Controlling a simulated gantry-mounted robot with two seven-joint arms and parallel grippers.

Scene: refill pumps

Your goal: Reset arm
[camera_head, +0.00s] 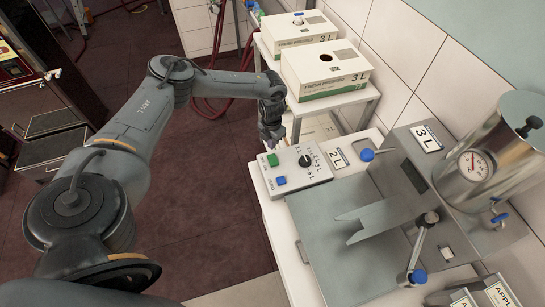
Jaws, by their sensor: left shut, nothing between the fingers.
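My left arm reaches in from the left across the dark floor. Its gripper (272,143) is shut and empty, pointing down at the back left edge of the control box (307,178). The fingertips are close to the green button (272,160); I cannot tell whether they touch it. The box also has a blue button (280,181), a black dial (305,161) and printed litre marks. My right gripper is not in view.
White boxes marked 3 L (325,75) stand on a shelf behind the gripper. A steel tank with a gauge (472,165) stands at the right. Red hoses (210,105) hang behind my arm.

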